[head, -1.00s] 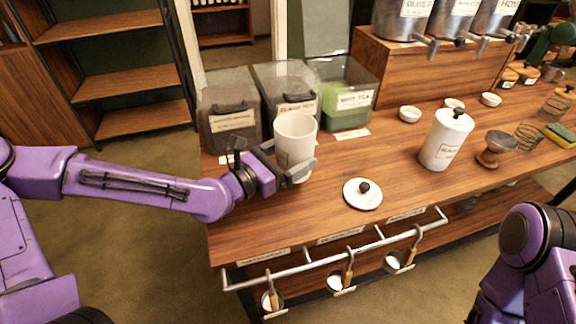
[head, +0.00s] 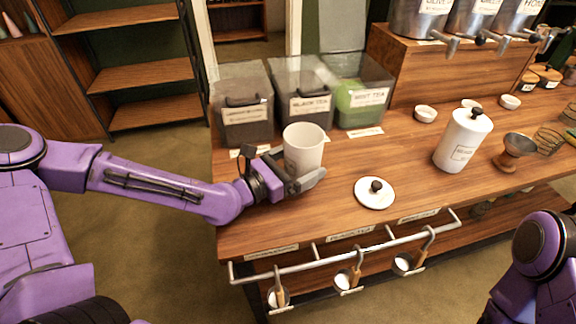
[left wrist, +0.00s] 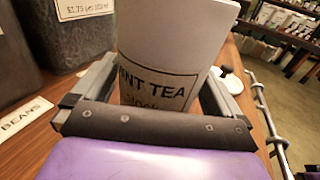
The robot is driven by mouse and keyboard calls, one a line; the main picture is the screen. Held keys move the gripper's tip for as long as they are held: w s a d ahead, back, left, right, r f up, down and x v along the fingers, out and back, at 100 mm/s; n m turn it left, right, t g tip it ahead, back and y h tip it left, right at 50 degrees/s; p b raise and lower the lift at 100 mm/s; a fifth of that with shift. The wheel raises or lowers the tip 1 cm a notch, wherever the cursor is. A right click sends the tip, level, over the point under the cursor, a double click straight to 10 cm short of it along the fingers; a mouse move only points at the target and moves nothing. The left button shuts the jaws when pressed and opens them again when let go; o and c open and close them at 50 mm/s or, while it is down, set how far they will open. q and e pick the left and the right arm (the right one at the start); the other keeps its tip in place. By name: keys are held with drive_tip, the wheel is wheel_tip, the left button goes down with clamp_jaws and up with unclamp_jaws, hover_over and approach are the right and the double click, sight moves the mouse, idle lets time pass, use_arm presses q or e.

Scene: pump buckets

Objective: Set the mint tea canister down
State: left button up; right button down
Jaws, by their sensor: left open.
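The mint tea canister (head: 303,147) is a white, lidless cylinder. It stands upright on the wooden counter, near the front left. In the left wrist view the canister (left wrist: 165,50) shows a label reading "MINT TEA", partly cut off at its left. My left gripper (head: 305,180) is low around the canister, with its fingers open on either side. The left wrist view shows the gripper's fingers (left wrist: 160,92) flanking the canister. A white lid with a dark knob (head: 375,192) lies on the counter to the right. My right arm shows at the lower right, but its gripper is out of view.
Several clear bins of tea stand behind the canister, including a black tea bin (head: 303,100) and a green mint tea bin (head: 362,100). A lidded white canister (head: 463,140) stands farther right. A rail (head: 350,247) with hanging scoops runs along the front edge. Counter around the lid is clear.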

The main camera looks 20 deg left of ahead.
sight(288, 164)
use_arm(q)
drive_tip(key=p+v, duration=0.1)
drive_tip(key=v, duration=0.1)
drive_tip(key=p+v, duration=0.1)
drive_tip(key=v, duration=0.1)
drive_tip(key=r+p+v, duration=0.1)
drive_tip(key=v, duration=0.1)
drive_tip(key=shift+s+a+p, duration=0.15)
drive_tip(key=shift+a+p, duration=0.1)
drive_tip(key=shift+p, duration=0.15)
drive_tip(key=p+v, duration=0.4)
drive_tip(key=p, duration=0.1)
drive_tip(key=shift+s+a, duration=0.15)
drive_tip(key=shift+s, duration=0.15)
drive_tip(key=shift+s+a+f+p, duration=0.15)
drive_tip(key=shift+s+p, duration=0.1)
drive_tip(key=shift+p, duration=0.05)
drive_tip(key=shift+s+f, duration=0.2)
drive_tip(key=shift+f, duration=0.05)
